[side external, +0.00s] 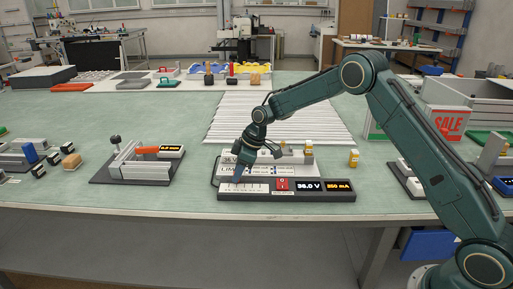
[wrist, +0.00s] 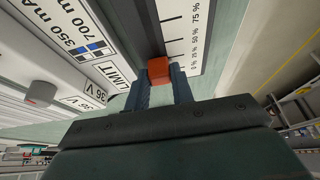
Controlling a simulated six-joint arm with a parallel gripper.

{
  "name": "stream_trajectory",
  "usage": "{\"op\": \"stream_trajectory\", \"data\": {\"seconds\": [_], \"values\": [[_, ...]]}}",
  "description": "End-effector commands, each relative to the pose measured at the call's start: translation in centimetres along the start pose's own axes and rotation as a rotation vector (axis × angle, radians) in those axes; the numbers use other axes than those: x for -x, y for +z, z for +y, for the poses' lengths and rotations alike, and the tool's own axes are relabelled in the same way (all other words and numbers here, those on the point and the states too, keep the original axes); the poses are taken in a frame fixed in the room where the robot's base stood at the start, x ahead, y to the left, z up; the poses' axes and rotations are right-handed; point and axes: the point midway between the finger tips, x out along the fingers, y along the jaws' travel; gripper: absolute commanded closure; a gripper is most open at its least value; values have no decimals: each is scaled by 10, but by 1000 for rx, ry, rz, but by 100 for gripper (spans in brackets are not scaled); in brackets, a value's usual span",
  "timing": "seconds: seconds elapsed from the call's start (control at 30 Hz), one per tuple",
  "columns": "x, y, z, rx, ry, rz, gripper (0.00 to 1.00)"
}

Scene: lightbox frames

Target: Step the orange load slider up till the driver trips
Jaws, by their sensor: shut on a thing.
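The orange load slider (wrist: 158,70) shows in the wrist view beside a white scale (wrist: 187,45) marked 0 % to 75 %. It sits at the low end; the exact mark is hard to read. My gripper (wrist: 158,82) is shut on the slider, a finger on each side. In the side view my gripper (side external: 238,174) points down at the left part of the dark console (side external: 300,195) and hides the slider. The console's displays read 36.0 V (side external: 308,186) and what looks like 350 mA (side external: 339,186). A red switch (side external: 282,184) sits left of them.
A white panel (side external: 228,163) with 36 V and LIMIT labels stands behind the console. A grey fixture with an orange handle (side external: 147,151) stands to the left, with clear mat between.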

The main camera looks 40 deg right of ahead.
Motion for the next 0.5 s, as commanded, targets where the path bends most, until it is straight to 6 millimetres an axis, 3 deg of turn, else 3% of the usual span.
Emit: {"op": "stream_trajectory", "data": {"seconds": [0.3,0.33,0.43,0.5], "values": [[1,2,0,1,1,0,100],[2,2,0,1,1,0,72],[1,2,0,1,1,0,55],[1,2,0,1,1,0,55]]}}
